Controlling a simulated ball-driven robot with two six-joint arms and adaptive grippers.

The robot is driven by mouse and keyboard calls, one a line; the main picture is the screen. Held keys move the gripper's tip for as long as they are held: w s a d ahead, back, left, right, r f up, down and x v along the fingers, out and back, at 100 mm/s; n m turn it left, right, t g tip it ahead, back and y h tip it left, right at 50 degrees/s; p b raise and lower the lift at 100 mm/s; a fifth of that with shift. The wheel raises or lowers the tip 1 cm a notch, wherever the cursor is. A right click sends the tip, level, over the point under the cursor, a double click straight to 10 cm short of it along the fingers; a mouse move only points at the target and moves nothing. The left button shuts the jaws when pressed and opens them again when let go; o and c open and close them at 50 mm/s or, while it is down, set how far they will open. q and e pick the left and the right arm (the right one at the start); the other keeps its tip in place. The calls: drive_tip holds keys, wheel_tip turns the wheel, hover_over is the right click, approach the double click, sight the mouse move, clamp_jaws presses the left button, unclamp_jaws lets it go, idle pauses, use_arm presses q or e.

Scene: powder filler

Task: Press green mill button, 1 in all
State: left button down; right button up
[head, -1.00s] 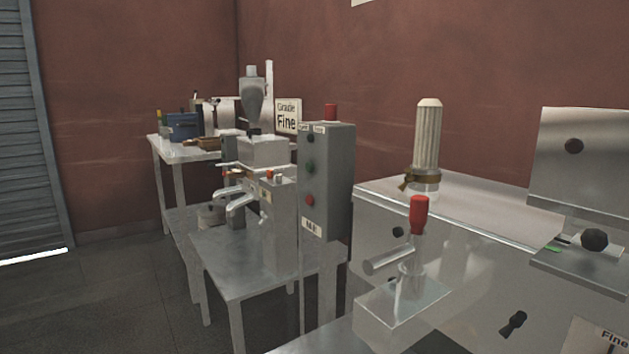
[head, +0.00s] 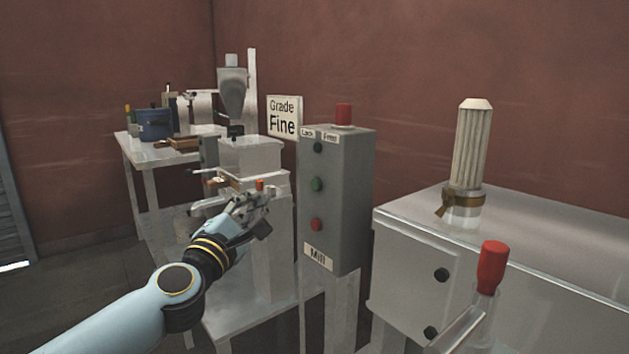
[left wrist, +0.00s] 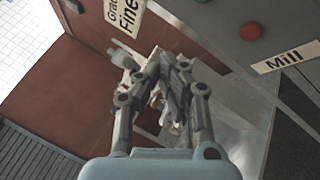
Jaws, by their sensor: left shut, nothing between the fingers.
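The green mill button (head: 317,184) is on the front of a grey upright control box (head: 345,200) labelled "Mill". A black knob (head: 317,147) is above it and a red button (head: 316,225) below it. My left gripper (head: 262,197) is shut and empty, to the left of the box and apart from it, at about the height between the green and red buttons. In the left wrist view my left gripper (left wrist: 170,65) shows with the red button (left wrist: 250,32) and the Mill label (left wrist: 285,57) at upper right; the green button is not visible there. My right gripper is not in view.
A steel machine with a red-capped lever (head: 492,268) and a ribbed column (head: 470,160) stands right of the box. Behind my left gripper is a filler machine with a grey hopper (head: 232,95). A "Grade Fine" sign (head: 283,117) hangs left of the box.

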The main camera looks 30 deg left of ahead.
sight(316, 184)
use_arm(q)
drive_tip(key=shift+d+r, duration=0.1)
drive_tip(key=shift+r, duration=0.1)
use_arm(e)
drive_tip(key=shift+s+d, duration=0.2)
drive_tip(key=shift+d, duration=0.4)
use_arm(q)
drive_tip(key=w+d, duration=0.3)
drive_tip(key=w, duration=0.5)
drive_tip(key=shift+d+b, duration=0.2)
drive_tip(key=shift+b, duration=0.25)
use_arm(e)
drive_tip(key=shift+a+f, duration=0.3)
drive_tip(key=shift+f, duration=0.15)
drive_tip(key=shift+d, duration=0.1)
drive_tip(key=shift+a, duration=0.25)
use_arm(q)
drive_tip(key=shift+w, duration=0.1)
